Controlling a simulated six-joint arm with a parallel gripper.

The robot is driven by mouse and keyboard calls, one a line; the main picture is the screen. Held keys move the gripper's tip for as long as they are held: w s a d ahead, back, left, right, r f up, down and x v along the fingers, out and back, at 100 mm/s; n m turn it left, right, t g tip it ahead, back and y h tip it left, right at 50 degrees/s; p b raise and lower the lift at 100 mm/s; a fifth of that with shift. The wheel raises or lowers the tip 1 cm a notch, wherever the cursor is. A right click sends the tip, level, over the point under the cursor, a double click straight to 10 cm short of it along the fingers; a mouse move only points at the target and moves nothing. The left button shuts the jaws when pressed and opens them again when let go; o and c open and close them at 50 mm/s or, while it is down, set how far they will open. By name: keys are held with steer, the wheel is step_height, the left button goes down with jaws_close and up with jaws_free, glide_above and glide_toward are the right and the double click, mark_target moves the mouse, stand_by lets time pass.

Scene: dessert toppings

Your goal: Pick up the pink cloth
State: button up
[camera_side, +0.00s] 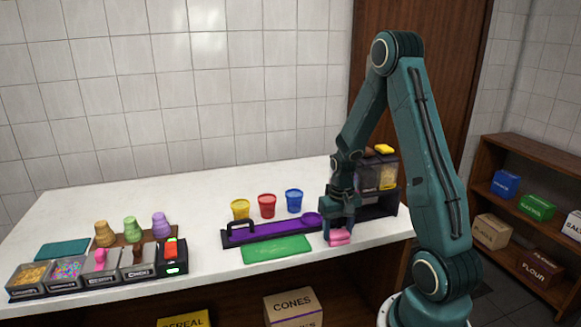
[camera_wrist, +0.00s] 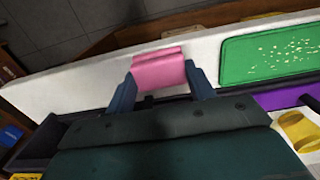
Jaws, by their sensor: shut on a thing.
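The pink cloth (camera_side: 340,237) is a small folded bundle near the front edge of the white counter, to the right of the green mat. It also shows in the wrist view (camera_wrist: 159,70), between the two blue-grey fingers. My gripper (camera_side: 338,232) points down and is shut on the cloth. In the wrist view my gripper (camera_wrist: 160,86) has a finger on each side of it. I cannot tell whether the cloth touches the counter.
A green mat (camera_side: 277,249) lies left of the gripper, with a purple-and-black tray (camera_side: 270,230) behind it. Yellow (camera_side: 240,209), red (camera_side: 267,206) and blue (camera_side: 294,201) cups stand further back. A dark dispenser (camera_side: 378,180) stands behind my gripper. The counter's back left is clear.

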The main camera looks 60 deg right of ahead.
mark_target(338, 232)
steer(key=shift+r, duration=0.1)
step_height(338, 232, up, 20)
stand_by(0.7)
stand_by(0.4)
